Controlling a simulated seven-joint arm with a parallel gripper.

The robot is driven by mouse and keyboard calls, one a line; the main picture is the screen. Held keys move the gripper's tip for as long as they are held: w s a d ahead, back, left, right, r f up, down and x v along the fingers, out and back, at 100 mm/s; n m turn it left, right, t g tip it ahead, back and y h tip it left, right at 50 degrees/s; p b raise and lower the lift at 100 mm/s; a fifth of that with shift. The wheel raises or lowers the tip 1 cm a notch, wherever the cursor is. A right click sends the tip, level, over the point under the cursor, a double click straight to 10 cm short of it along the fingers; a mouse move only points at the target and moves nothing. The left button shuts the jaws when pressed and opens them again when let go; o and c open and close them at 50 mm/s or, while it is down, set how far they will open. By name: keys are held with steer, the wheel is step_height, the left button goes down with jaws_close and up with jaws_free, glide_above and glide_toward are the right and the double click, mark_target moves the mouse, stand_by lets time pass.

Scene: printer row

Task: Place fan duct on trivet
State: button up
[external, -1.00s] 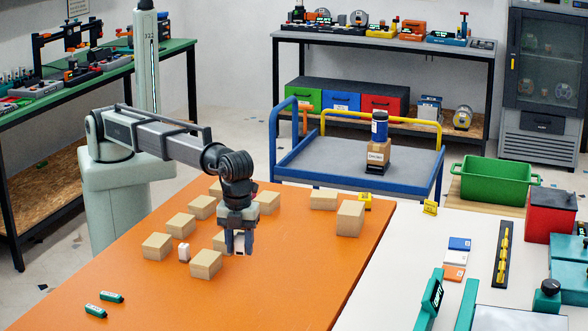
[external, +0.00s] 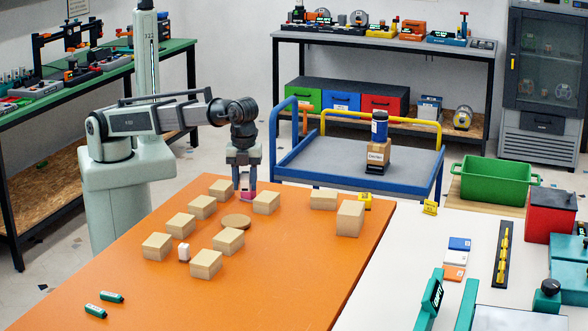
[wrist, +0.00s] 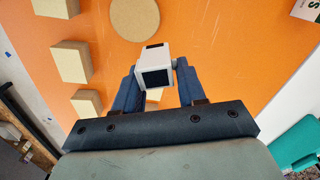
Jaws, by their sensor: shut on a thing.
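The fan duct (wrist: 155,66), a small white-grey box with a dark square opening, is held between my gripper's blue fingers in the wrist view. My gripper (external: 246,188) is shut on it near the table's back edge in the external view. A small pink patch shows at the fingertips there; most of the duct is hidden by the fingers. The trivet (external: 237,222) is a flat round cork disc lying on the orange table, below and slightly left of my gripper in the picture. It shows bare at the top of the wrist view (wrist: 135,17), apart from the duct.
Several wooden blocks stand around the trivet, including near ones (external: 228,241) and (external: 266,203). A small white piece (external: 184,252) stands among them. Two green pieces (external: 111,297) lie at the front left. The front of the orange table (external: 240,290) is clear.

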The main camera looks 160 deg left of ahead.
steer(key=m, duration=0.2)
glide_above(234, 222)
steer(key=m, duration=0.1)
steer(key=shift+m, duration=0.3)
steer(key=shift+s+f, duration=0.15)
steer(key=shift+f, duration=5.3)
steer(key=shift+f, duration=0.15)
steer(key=o, duration=1)
step_height(234, 222, up, 12)
steer(key=shift+r, duration=0.2)
